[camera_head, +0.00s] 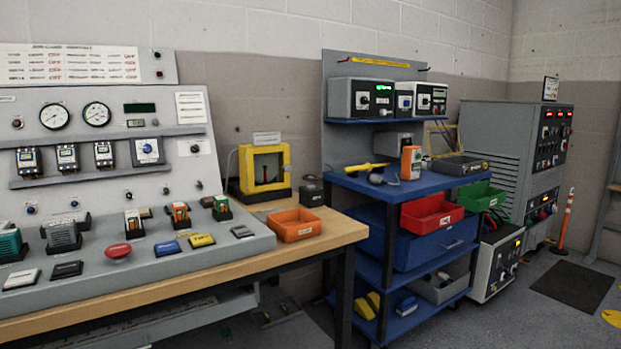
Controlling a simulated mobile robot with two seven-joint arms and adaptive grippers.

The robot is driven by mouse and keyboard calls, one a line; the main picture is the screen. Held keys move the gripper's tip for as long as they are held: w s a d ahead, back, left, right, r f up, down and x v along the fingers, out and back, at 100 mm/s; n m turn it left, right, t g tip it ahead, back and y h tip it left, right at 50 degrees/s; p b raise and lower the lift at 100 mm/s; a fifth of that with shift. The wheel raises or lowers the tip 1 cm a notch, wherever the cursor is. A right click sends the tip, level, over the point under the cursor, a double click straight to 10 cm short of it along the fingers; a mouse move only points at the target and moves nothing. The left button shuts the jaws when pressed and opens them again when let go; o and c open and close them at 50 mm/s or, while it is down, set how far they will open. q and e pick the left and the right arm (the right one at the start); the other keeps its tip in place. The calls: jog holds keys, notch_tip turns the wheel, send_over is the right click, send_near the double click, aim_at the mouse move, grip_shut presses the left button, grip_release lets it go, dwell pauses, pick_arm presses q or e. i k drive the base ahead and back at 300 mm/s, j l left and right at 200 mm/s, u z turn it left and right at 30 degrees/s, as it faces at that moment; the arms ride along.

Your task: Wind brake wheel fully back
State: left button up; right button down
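No brake wheel can be made out in the head view. The sloped grey control panel (158,252) on the left carries two round gauges (76,115), small meters, labelled blocks and a red mushroom button (118,252). A yellow-framed box (265,168) with a dark window stands at the back of the wooden bench. Neither of my grippers is in view, so I cannot see their state.
An orange bin (295,225) sits on the wooden bench's right end (345,231). A blue cart (385,187) holds instruments, a red bin (432,214) and a green bin (482,196). A grey cabinet (492,150) stands behind it. Open floor with a dark mat (572,286) lies right.

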aim_at(310, 179)
jog(key=i+l+u, duration=0.1)
jog(key=l, duration=0.3)
jog(key=i+l, duration=0.2)
jog(key=l, duration=0.2)
jog(key=i+l+u, duration=0.15)
jog(key=l, duration=0.3)
jog(key=i+l+u, duration=0.1)
jog(key=l, duration=0.3)
jog(key=i+l, duration=0.15)
jog(key=l, duration=0.3)
jog(key=u, duration=0.05)
